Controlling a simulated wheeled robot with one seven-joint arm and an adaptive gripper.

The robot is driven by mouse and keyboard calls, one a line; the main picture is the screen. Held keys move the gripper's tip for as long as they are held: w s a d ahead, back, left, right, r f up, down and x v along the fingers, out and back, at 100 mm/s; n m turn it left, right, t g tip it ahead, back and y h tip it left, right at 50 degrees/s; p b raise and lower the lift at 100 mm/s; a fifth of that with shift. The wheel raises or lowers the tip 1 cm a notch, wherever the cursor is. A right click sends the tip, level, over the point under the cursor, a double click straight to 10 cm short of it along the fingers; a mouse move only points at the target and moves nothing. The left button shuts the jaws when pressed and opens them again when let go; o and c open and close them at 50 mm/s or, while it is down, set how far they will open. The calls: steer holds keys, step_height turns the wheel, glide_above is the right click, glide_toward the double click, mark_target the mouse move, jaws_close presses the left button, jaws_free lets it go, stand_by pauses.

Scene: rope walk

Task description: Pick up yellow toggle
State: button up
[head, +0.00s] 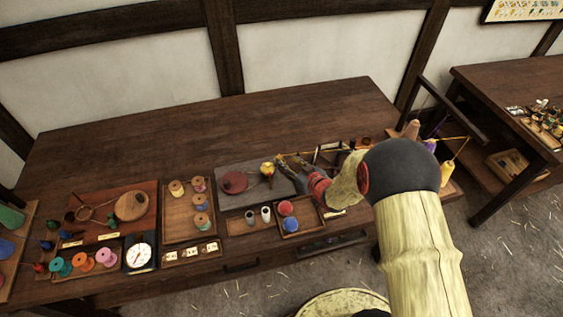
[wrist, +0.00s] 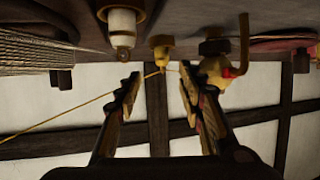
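In the wrist view, which looks upside down, a small yellow piece (wrist: 161,43), likely the yellow toggle, sits just beyond and between my fingertips. A thin yellow cord runs from near it to the left. My gripper (wrist: 160,88) is open, one finger on each side, with nothing visibly held. A rounder yellow thing with a red tip (wrist: 214,72) is beside the right finger. In the head view my gripper (head: 281,162) is low over the grey board (head: 240,198); a yellow thing (head: 267,168) shows just left of it. I cannot tell which yellow piece this is.
A dark red disc (head: 233,182) lies on the grey board. A tray with red and blue pieces (head: 298,232) and two small cups (head: 258,217) stand in front. A spool tray (head: 176,228) is to the left. The table's back (head: 200,130) is clear.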

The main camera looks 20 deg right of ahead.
mark_target(279, 156)
steer(key=b+x, duration=0.1)
steer(key=x, duration=0.5)
steer(key=shift+s+a+f+b, duration=0.1)
steer(key=shift+a+f+b, duration=0.05)
steer(key=shift+b, duration=0.25)
steer(key=shift+c, duration=1.1)
steer(key=c, duration=0.8)
